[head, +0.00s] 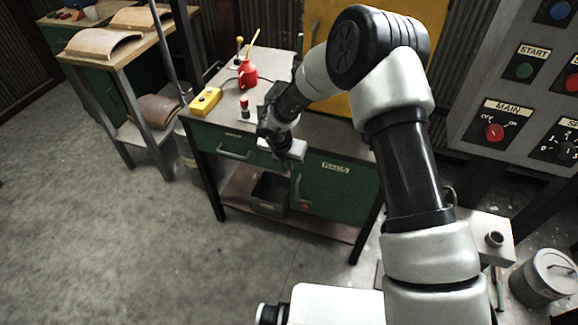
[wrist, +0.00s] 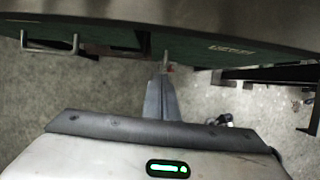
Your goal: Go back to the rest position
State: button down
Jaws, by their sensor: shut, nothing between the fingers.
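My gripper (wrist: 161,84) is shut and empty in the wrist view, its two grey fingers together. In the head view my arm reaches out over the front edge of the green workbench (head: 335,190), and the gripper hangs in front of the bench's drawers, pointing down. The fingertips are too small there to make out clearly. In the wrist view the bench's green front (wrist: 190,48) and a drawer handle (wrist: 48,47) lie just beyond the fingers. I cannot tell whether the fingers touch anything.
On the bench stand a yellow button box (head: 205,101), a red oil can (head: 247,73) and a small red-topped item (head: 244,107). A control panel (head: 520,100) is at the right, above a metal canister (head: 545,279). A side table (head: 120,65) stands left. The floor (head: 110,230) at left is clear.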

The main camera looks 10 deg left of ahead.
jog(key=w+r+n+t+y+p, duration=0.15)
jog(key=r+n, duration=0.25)
jog(key=r, duration=0.8)
jog(key=w+r+n+t+y+p, duration=0.1)
jog(key=w+r+n+t+p, duration=0.3)
jog(key=r, duration=0.9)
jog(key=s+d+r+n+y+p, duration=0.1)
jog(key=s+r+n+y, duration=0.1)
jog(key=s+r+n, duration=0.35)
jog(key=s+d+r+n+y, duration=0.1)
jog(key=s+d+r+n, duration=0.1)
jog(key=r+n, duration=0.7)
jog(key=s+d+r+n+g+p, duration=0.1)
jog(key=s+d+r+n+p, duration=0.1)
jog(key=s+d+r+n, duration=0.3)
jog(key=s+d+r+n+g+p, duration=0.1)
jog(key=s+d+r+n, duration=0.2)
jog(key=s, duration=0.5)
jog(key=s+d+n+g+h+p, duration=0.2)
jog(key=s+d+n+h, duration=0.2)
jog(key=s+d+n, duration=0.4)
jog(key=s+d, duration=0.4)
jog(key=s, duration=0.3)
jog(key=shift+s+d+r+p, duration=0.15)
jog(key=shift+d+r+p, duration=0.1)
jog(key=shift+r+p, duration=0.15)
jog(key=shift+a+h, duration=0.1)
jog(key=shift+h, duration=0.15)
